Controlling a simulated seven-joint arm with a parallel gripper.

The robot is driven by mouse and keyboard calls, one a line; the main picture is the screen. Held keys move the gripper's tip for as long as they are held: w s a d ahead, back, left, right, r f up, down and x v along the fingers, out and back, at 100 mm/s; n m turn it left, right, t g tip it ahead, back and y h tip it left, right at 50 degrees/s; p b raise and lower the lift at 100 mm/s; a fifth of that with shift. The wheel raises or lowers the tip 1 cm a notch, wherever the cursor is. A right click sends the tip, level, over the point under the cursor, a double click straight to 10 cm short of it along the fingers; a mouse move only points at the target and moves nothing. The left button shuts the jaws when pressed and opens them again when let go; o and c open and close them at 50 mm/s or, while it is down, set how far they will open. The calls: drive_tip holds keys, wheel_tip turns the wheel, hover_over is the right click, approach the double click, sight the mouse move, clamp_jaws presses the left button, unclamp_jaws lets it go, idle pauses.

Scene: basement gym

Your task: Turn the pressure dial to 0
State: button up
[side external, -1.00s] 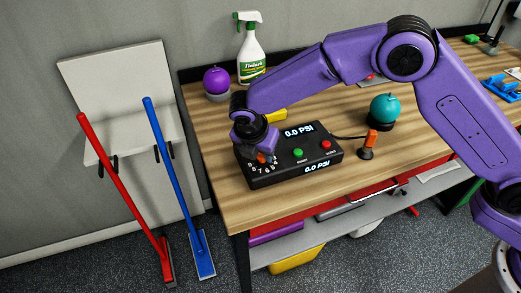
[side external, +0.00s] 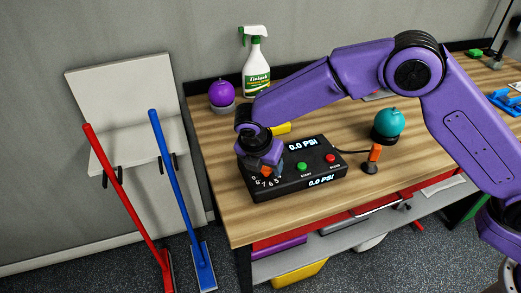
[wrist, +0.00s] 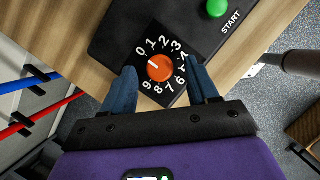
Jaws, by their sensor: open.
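The pressure dial is an orange round knob (wrist: 160,68) on a black numbered plate in the wrist view. Its small white mark points up and left, toward the 0 side; I cannot tell if it sits exactly on 0. The dial is at the left end of the black control box (side external: 318,168), whose two displays read 0.0 PSI. My gripper (wrist: 163,72) is open, with its two blue fingers on either side of the knob. Whether they touch it is unclear. In the side view my gripper (side external: 266,171) is low over the dial and partly hides it.
The box has a green START button (side external: 302,167) and a red button (side external: 330,158). A spray bottle (side external: 256,68), a purple ball (side external: 221,93), a teal ball (side external: 389,122) and an orange-topped lever (side external: 373,158) stand around it. Bare wooden bench (side external: 225,150) lies left of the box.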

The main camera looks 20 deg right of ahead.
drive_tip(key=v, duration=1.7)
drive_tip(key=shift+s, duration=0.1)
drive_tip(key=s+d+f+m+g+y, duration=0.1)
drive_tip(key=s+d+f+m, duration=0.1)
drive_tip(key=s+d+m, duration=0.5)
drive_tip(key=s+d+f+m+g+y, duration=0.2)
drive_tip(key=s+d+m, duration=0.5)
drive_tip(key=s+d, duration=1.3)
drive_tip(key=d, duration=0.6)
drive_tip(key=shift+s+m, duration=0.25)
drive_tip(key=shift+m, duration=0.05)
drive_tip(key=shift+d, duration=0.1)
